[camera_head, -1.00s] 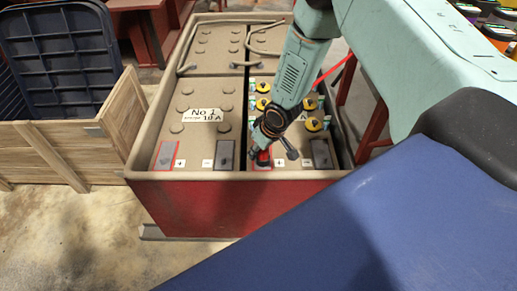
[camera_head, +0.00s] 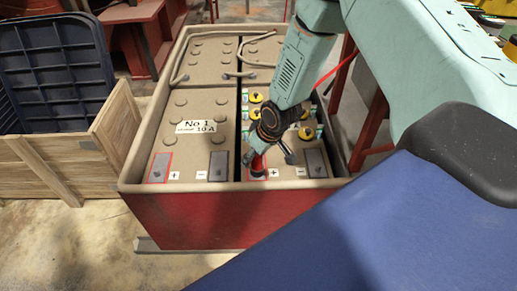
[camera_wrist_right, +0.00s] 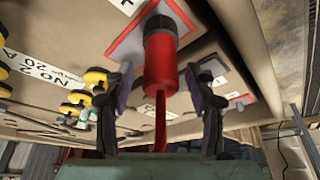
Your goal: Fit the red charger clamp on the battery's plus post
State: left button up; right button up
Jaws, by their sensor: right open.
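The red charger clamp (camera_head: 258,164) stands at the plus-marked, red-edged grey pad of the right-hand battery, near its front edge. In the right wrist view the red clamp (camera_wrist_right: 160,65) has its dark end against the grey pad (camera_wrist_right: 126,42); the post itself is hidden. A red cable (camera_wrist_right: 160,120) runs from the clamp back toward my wrist. My right gripper (camera_head: 268,156) is open, with one finger on each side of the clamp and gaps between them in the wrist view. My left gripper is not in view.
The left battery, with a "No 1" label (camera_head: 197,127), sits alongside in the same red crate (camera_head: 190,222). The minus pad (camera_head: 316,163) is right of the clamp. Yellow caps (camera_head: 306,133) stand close behind my gripper. A wooden box (camera_head: 120,130) stands left of the crate.

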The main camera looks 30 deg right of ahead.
jog(key=shift+v, duration=2.1)
jog(key=shift+s, duration=0.1)
